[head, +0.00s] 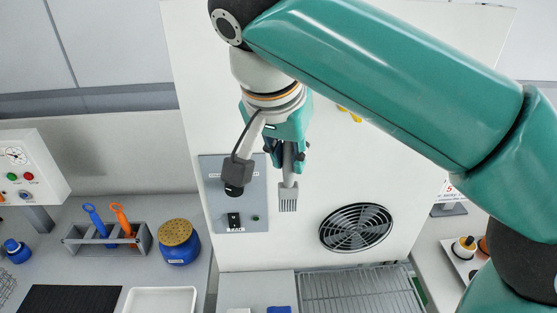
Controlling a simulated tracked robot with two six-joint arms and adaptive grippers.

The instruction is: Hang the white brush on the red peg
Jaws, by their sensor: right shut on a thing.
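My right gripper (286,155) hangs down from the teal arm in front of the tall white panel. It is shut on the handle of a pale grey-white brush (288,198). The brush hangs below the fingers, nearly upright, with its bristle end down. It is in front of the panel, right of the grey control plate; I cannot tell its distance from the panel. I see no red peg; my arm covers a large part of the panel. My left gripper is not in view.
A yellow piece (350,113) shows beside my arm on the white panel (385,165). The panel has a black round vent (356,228) and a grey control plate (226,205). Left stand a grey rack (83,243) with blue and orange tools and a blue jar (180,250).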

